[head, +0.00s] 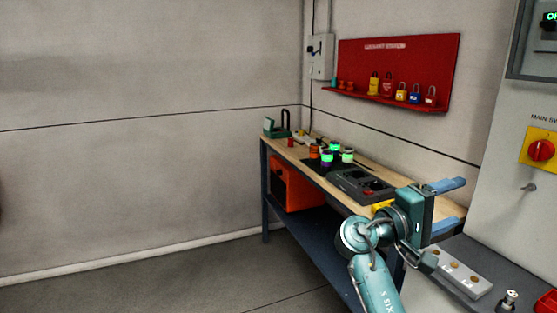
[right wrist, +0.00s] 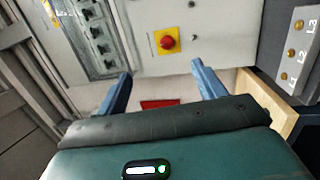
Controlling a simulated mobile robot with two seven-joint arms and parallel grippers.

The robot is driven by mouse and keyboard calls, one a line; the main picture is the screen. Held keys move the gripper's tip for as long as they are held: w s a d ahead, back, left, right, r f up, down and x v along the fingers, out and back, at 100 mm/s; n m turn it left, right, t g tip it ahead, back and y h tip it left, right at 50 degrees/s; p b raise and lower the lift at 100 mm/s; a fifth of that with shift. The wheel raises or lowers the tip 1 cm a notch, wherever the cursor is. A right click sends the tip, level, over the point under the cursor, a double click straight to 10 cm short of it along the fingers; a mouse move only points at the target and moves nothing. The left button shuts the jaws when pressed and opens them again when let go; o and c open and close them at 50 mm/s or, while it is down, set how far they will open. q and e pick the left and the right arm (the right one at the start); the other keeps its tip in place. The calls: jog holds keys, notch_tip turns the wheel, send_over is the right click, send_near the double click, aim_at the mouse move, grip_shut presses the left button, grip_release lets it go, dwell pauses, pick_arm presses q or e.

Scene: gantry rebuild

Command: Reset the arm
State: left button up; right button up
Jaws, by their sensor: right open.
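My right arm (head: 376,275) rises from the bottom of the head view, bent, in teal. Its right gripper (head: 457,204) is open and empty, with two blue fingers spread apart and pointing right toward the grey cabinet. In the right wrist view the open right gripper (right wrist: 160,88) has nothing between its fingers. Beyond them is the grey cabinet face with a red knob on a yellow plate (right wrist: 167,41). My left gripper is not in view.
A workbench (head: 385,184) along the wall carries a dark device (head: 360,187) and several small canisters. A red lockout board (head: 398,70) with padlocks hangs above. The grey cabinet (head: 502,170) with its red main switch (head: 540,150) stands at right. Floor at left is clear.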

jog(key=s+d+f+g+h, duration=0.2)
jog(key=d+g, duration=0.1)
jog(key=d, duration=0.7)
jog(key=s+d+f+g+h, duration=0.1)
jog(key=s+d+f+g, duration=0.15)
jog(key=d, duration=0.85)
jog(key=w+a+f+n+t+y, duration=0.3)
jog(key=w+f+t+y, duration=0.6)
jog(key=w+t, duration=0.3)
jog(key=w+a+r+m+t+y, duration=0.1)
jog(key=w+a+m+t+y, duration=0.2)
jog(key=w+a+t+y, duration=0.55)
jog(key=s+a+f+n+g+y, duration=0.1)
jog(key=s+a+f+g+y, duration=0.5)
jog(key=s+a+f, duration=1.25)
jog(key=s+a+f+g, duration=0.1)
jog(key=s+a+f, duration=0.1)
jog(key=s, duration=0.5)
jog(key=s+a+f+g+y, duration=0.1)
jog(key=s+a+f, duration=0.1)
jog(key=s, duration=0.5)
jog(key=s+a+f+m+g+y, duration=0.1)
jog(key=s+a+f, duration=0.2)
jog(key=s, duration=0.4)
jog(key=shift+s+f, duration=0.15)
jog(key=shift+f, duration=0.55)
